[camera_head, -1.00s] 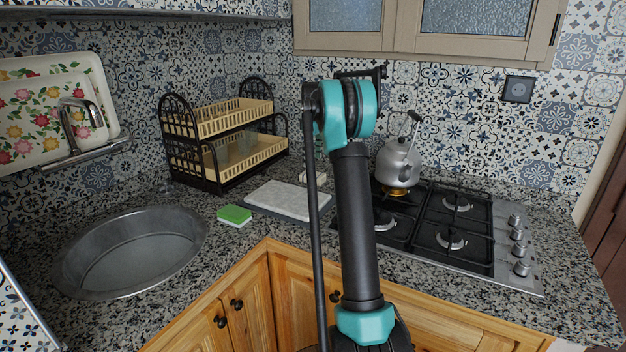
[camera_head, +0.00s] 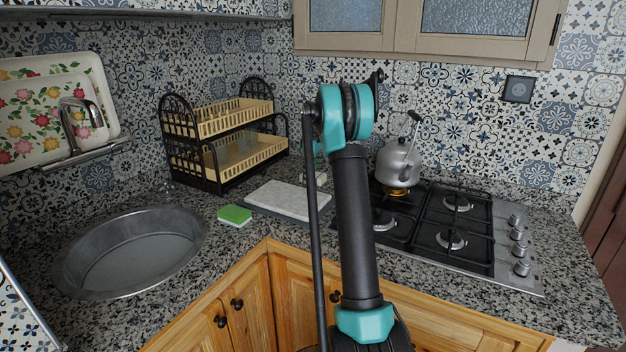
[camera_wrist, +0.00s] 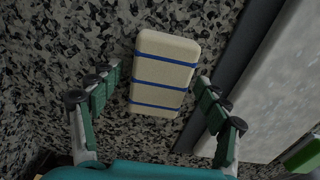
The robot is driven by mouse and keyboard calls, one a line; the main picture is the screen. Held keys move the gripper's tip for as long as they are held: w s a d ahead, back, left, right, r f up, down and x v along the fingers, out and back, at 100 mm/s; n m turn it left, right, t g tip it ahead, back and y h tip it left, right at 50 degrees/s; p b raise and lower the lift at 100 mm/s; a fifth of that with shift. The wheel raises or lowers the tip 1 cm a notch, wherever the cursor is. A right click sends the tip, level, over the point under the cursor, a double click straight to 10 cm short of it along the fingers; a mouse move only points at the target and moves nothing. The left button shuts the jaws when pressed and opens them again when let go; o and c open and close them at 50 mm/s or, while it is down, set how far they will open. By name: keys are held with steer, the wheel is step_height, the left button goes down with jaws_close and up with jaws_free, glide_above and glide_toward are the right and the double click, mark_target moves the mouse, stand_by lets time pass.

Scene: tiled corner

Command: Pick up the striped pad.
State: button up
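The striped pad (camera_wrist: 165,65) is a cream block with rounded corners and blue bands across it. In the wrist view it lies on the speckled counter, in the upper middle. My gripper (camera_wrist: 157,77) is open, with one finger on the pad's left and one on its right. The fingers look apart from the pad; I cannot tell the height between them and it. In the head view a small pale thing (camera_head: 318,179) behind my arm may be the pad, mostly hidden. My gripper is hidden there behind my arm.
A white board on a dark grey slab (camera_wrist: 232,75) lies right of the pad in the wrist view. A green sponge (camera_head: 235,214), a dish rack (camera_head: 222,140), a sink basin (camera_head: 130,252), a kettle (camera_head: 398,165) and a gas hob (camera_head: 450,225) stand around.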

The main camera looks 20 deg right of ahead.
mark_target(313, 174)
steer(key=c, duration=0.9)
steer(key=shift+o, duration=0.2)
step_height(313, 174, up, 20)
